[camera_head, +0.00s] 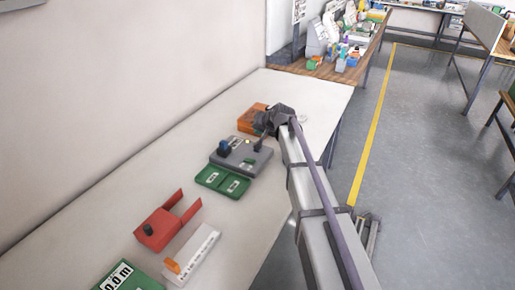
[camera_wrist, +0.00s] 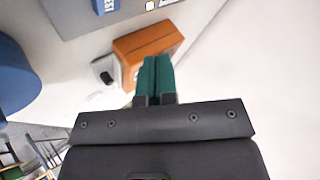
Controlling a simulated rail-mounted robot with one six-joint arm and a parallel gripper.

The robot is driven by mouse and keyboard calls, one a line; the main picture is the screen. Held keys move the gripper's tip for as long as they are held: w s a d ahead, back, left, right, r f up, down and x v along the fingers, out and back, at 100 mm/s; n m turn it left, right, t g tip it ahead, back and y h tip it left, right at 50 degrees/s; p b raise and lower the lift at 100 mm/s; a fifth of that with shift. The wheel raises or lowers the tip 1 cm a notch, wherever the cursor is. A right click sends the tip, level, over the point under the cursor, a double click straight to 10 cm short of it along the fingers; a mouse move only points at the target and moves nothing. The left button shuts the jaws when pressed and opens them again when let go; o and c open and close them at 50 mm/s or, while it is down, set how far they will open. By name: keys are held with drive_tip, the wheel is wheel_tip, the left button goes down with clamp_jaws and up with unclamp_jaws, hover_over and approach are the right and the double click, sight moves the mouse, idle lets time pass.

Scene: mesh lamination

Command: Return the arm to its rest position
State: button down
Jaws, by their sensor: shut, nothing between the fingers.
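My arm (camera_head: 318,215) reaches from the lower right of the head view over the white table. In the wrist view, the gripper's green fingers (camera_wrist: 157,75) are together and hold nothing. The fingertips overlap an orange box (camera_wrist: 148,45) in that picture. I cannot tell whether the fingers touch anything. The orange box also shows in the head view (camera_head: 249,116), partly hidden behind the gripper and wrist.
The white table (camera_head: 120,185) runs along a wall. On it are a green tray (camera_head: 222,182), a red fixture (camera_head: 158,234), a white block with an orange part (camera_head: 193,255) and a green box (camera_head: 128,277). A cluttered wooden bench (camera_head: 290,58) stands beyond.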

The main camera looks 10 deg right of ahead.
idle(0.3)
drive_tip(key=s+f+g, duration=0.1)
drive_tip(key=s, duration=0.3)
drive_tip(key=s+f+n+g, duration=0.1)
drive_tip(key=s, duration=0.2)
drive_tip(key=s+f+g, duration=0.1)
drive_tip(key=s, duration=0.3)
drive_tip(key=shift+s+a+f+n+g+h, duration=0.1)
drive_tip(key=shift+s+f+n+g+h, duration=0.05)
drive_tip(key=shift+s+n+g+h, duration=0.2)
drive_tip(key=s+f+n+g+h, duration=0.2)
drive_tip(key=s+g+h, duration=0.1)
drive_tip(key=s, duration=2.2)
drive_tip(key=shift+s+a+g, duration=0.15)
drive_tip(key=shift+s+g, duration=0.1)
drive_tip(key=shift+g, duration=0.5)
